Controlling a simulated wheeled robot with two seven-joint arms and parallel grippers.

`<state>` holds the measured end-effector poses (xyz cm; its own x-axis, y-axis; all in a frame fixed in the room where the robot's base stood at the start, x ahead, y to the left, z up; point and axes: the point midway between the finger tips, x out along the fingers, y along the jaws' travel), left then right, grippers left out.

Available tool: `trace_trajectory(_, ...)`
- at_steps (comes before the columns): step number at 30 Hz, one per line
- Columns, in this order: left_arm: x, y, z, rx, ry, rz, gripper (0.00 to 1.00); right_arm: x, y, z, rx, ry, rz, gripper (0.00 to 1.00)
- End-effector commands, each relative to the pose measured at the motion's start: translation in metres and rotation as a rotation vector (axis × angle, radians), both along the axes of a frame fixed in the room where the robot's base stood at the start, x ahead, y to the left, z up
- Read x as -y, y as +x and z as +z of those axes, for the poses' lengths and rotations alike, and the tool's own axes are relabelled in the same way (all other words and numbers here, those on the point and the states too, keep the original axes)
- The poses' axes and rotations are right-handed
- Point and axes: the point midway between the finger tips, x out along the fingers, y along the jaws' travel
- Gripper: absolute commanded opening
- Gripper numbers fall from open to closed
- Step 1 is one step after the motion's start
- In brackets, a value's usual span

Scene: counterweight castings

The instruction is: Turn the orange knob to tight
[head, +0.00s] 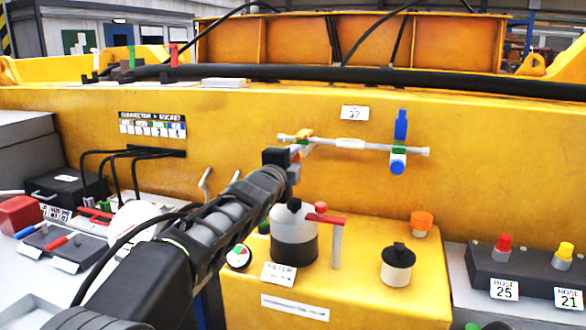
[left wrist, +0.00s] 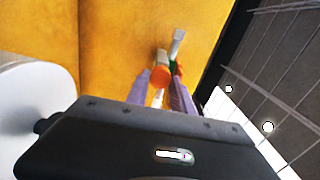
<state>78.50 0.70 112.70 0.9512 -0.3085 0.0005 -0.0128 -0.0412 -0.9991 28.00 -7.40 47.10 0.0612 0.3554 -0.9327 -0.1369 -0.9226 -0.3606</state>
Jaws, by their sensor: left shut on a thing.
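An orange knob (head: 304,133) with a green part beside it sits on the left part of a thin grey pipe (head: 350,143) on the yellow wall. My left gripper (head: 296,153) reaches up to it from below and is shut on it; the gripper hides part of the knob. In the left wrist view the orange knob (left wrist: 161,74) shows between the tips of the two fingers (left wrist: 162,86), with green and a grey pipe end behind. A second orange knob (head: 421,220) stands apart on the yellow block at the right. My right gripper is not in view.
A blue valve (head: 399,145) is on the pipe's right part. Below are a filter bowl (head: 294,238), a red-handled lever (head: 336,240) and a black-capped pot (head: 397,265). A hose box (head: 520,268) stands at right. The wall between the pipe and the block is clear.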

Motion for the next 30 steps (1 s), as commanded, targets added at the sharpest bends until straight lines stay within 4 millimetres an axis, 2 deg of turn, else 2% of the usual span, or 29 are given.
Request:
trace_trajectory(9, 0.0003, 0.0, -0.0017, 0.034, 0.111, 0.0, 0.0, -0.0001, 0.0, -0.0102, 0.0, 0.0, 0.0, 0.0)
trace_trajectory(22, 0.0005, 0.0001, -0.0013, 0.037, 0.121, -0.001, 0.0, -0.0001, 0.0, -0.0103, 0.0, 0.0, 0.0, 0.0)
trace_trajectory(23, 0.0005, 0.0001, -0.0013, 0.037, 0.121, -0.001, 0.3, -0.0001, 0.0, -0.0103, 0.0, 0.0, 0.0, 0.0)
trace_trajectory(30, 0.0003, 0.0, -0.001, 0.038, 0.121, -0.001, 0.5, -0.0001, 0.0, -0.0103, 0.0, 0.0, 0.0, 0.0)
